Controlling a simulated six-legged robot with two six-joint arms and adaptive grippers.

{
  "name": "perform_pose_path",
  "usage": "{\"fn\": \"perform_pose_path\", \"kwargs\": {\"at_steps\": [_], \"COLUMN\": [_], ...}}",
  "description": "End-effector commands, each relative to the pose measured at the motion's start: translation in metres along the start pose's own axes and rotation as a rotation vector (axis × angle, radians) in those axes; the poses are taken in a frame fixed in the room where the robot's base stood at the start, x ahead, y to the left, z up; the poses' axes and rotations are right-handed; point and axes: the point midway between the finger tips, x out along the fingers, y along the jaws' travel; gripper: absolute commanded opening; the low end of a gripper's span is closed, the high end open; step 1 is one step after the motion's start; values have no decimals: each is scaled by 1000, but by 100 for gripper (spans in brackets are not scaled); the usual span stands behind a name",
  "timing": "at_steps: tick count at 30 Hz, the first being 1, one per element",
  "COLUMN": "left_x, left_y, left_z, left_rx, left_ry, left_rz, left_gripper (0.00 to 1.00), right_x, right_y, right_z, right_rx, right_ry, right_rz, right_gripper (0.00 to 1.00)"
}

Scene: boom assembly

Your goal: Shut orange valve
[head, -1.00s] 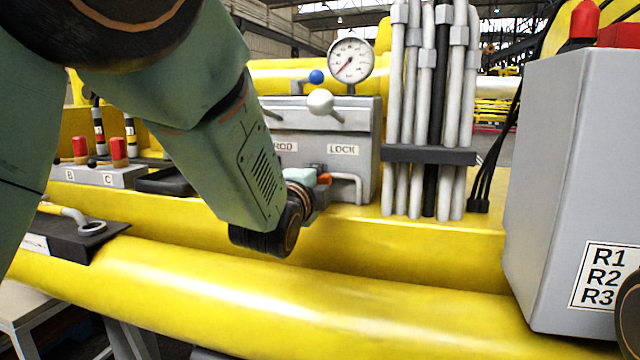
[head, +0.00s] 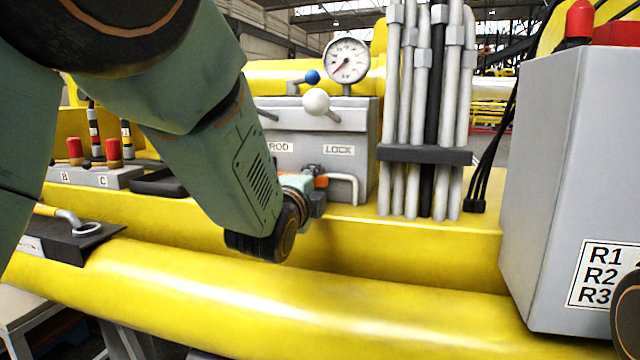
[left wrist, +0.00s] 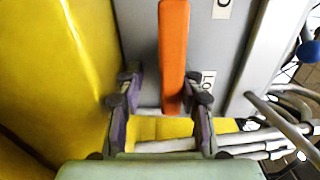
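The orange valve shows as a long flat handle (left wrist: 174,50) in the left wrist view, in front of the grey box. Its lower end lies between the two fingers of my left gripper (left wrist: 166,92), nearer the right finger. In the head view only a small orange piece of the valve (head: 321,183) shows beside my left gripper (head: 314,179), below the LOCK label. My wrist hides much of that area. My right gripper is not in view.
The grey box (head: 350,125) carries a gauge (head: 346,61), a white ball lever (head: 316,101) and a blue ball lever (head: 312,77). A bent grey pipe (head: 347,178) sits right of the valve. Vertical pipes (head: 410,190) and a grey cabinet (head: 555,180) stand farther right.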

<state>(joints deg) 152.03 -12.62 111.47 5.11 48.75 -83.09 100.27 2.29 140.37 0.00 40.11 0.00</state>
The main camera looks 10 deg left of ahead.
Motion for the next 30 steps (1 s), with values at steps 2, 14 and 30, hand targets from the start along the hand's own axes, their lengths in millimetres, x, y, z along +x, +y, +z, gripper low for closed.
{"fn": "perform_pose_path", "kwargs": {"at_steps": [2, 14, 30], "left_x": [-1, -1, -56], "left_y": [0, -5, 3], "left_z": [-1, -1, 2], "left_rx": [8, 6, 2], "left_ry": [4, 3, 1], "left_rz": [-1, -12, 3], "left_gripper": [42, 42, 42], "right_x": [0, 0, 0], "right_y": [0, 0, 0], "right_z": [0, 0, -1], "right_rx": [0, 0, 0], "right_ry": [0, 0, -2], "right_rz": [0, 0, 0], "right_gripper": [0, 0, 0]}}
